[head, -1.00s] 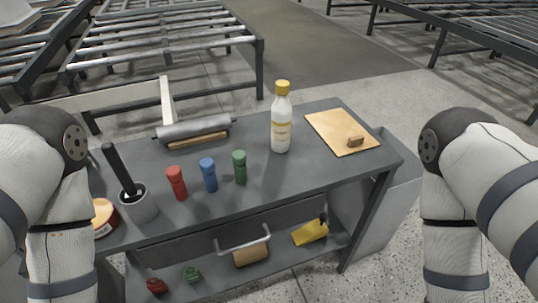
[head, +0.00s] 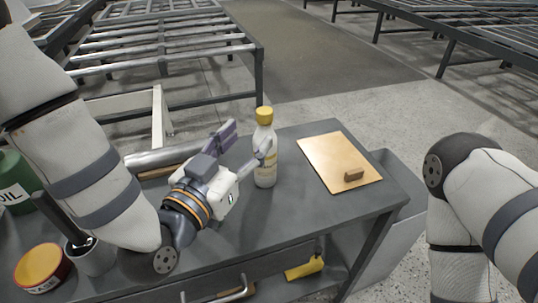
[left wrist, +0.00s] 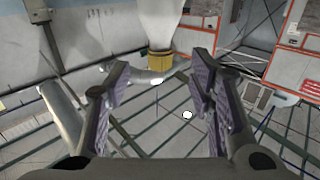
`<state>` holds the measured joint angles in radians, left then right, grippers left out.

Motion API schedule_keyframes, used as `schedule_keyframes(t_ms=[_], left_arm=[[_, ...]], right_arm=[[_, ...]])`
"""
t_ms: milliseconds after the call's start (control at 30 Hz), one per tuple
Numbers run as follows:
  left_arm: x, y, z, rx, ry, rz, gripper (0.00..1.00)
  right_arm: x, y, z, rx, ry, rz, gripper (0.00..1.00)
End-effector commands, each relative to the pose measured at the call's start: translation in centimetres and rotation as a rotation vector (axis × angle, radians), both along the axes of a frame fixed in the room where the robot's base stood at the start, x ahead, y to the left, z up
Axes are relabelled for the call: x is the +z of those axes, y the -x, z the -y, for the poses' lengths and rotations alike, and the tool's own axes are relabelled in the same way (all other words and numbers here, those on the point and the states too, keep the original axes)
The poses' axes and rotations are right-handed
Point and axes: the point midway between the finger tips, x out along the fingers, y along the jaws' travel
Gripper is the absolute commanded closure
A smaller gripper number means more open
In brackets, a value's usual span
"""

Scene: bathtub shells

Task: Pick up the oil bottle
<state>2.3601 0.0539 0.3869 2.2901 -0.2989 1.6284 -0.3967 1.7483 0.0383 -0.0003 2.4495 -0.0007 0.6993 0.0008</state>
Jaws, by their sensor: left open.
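A white bottle with a yellow cap (head: 266,172) stands upright on the grey workbench (head: 308,215) in the head view; its label is too small to read. My left gripper (head: 245,148) is open and empty just left of it, with one fingertip overlapping the bottle in the picture. In the left wrist view the bottle (left wrist: 160,25) appears cap down, ahead of the gap between the open fingers (left wrist: 160,92); I cannot tell whether they touch it. A green can marked OIL (head: 12,188) stands at the far left, partly cut off. My right gripper is out of view.
A roller (head: 165,158) lies behind my left arm. A grey cup (head: 92,258) and round tin (head: 42,268) stand at front left. A yellow item (head: 304,269) lies on the lower shelf.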

Motion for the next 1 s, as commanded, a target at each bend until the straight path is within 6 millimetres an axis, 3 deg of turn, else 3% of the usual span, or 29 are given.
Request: schedule_keyframes(t_ms=[400, 667, 700, 767, 900, 1000], left_arm=[[0.1, -6.2, 3.1, 0.001, 0.000, -0.002, 0.51], [0.2, -7.0, 3.5, 0.001, 0.000, -0.003, 0.51], [0.2, -7.0, 3.5, 0.001, 0.000, -0.003, 0.53], [0.2, -7.0, 3.5, 0.001, 0.000, -0.003, 0.67], [0.2, -7.0, 3.5, 0.001, 0.000, -0.003, 0.99], [0.2, -7.0, 3.5, 0.001, 0.000, -0.003, 1.00]], right_arm=[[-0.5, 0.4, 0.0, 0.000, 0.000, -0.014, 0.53], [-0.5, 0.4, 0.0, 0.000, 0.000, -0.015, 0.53], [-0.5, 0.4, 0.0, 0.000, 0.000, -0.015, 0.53], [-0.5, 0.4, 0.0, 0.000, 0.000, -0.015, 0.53], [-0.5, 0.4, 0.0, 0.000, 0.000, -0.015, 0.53], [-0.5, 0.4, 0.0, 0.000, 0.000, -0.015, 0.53]])
